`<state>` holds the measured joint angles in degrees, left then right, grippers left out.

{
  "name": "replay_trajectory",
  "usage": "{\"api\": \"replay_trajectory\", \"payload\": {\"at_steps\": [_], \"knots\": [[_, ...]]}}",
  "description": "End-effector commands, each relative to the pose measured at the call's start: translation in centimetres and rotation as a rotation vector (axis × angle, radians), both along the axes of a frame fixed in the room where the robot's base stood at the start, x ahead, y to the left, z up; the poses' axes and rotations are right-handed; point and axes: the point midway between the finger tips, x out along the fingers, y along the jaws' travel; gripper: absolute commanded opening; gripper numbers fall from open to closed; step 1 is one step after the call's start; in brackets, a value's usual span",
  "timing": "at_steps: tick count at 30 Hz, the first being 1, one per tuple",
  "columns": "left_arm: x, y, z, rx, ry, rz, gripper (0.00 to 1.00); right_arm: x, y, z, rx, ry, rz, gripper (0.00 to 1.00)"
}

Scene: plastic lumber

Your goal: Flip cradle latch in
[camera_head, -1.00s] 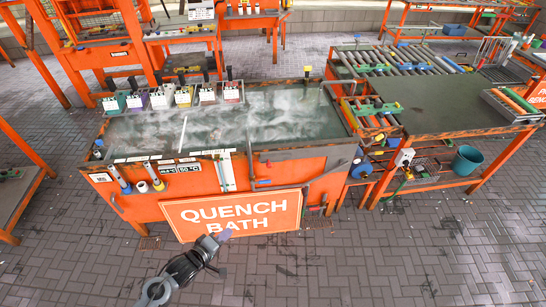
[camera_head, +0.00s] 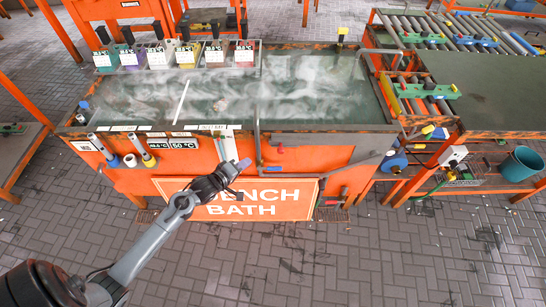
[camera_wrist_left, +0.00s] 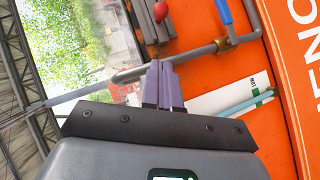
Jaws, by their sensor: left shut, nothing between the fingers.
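My left gripper (camera_head: 243,164) is in front of the orange front wall of the quench bath (camera_head: 330,157), just above the QUENCH BATH sign (camera_head: 270,205). Its purple fingers are together and empty; they also show in the left wrist view (camera_wrist_left: 163,72). A pale upright strip (camera_head: 229,147) on the bath front stands directly behind the fingertips. I cannot tell which part is the cradle latch. A blue handle (camera_wrist_left: 223,11) and a red knob (camera_wrist_left: 160,7) lie beyond the fingers in the left wrist view. My right gripper is not in view.
A grey pipe (camera_wrist_left: 130,73) crosses close to the fingertips in the left wrist view. Several labelled containers (camera_head: 186,54) stand along the bath's back edge. A roller table (camera_head: 490,95) stands at the right, with a teal bucket (camera_head: 522,165) beneath. The paved floor in front is clear.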

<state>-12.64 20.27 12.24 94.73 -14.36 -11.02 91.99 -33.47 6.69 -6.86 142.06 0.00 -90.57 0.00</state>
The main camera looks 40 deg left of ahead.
Motion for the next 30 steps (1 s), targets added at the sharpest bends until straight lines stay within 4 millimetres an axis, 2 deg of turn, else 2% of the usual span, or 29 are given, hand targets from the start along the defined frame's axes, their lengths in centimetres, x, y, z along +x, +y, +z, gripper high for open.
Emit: {"api": "replay_trajectory", "payload": {"at_steps": [1,3,20,26,30], "knots": [[0.3,0.1,-0.2,0.002,-0.008,0.0,0.0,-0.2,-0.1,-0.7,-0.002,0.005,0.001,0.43],[0.4,0.1,-0.2,0.002,-0.011,0.0,0.0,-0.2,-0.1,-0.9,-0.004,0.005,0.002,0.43],[1.0,0.0,-0.4,0.001,-0.012,0.0,0.0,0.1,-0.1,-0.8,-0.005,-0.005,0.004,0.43],[3.2,0.1,-1.1,0.001,-0.014,0.0,0.0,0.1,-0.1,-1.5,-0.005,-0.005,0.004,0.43],[5.7,0.1,-2.0,0.002,-0.014,0.0,0.0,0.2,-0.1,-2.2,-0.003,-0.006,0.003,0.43]]}}
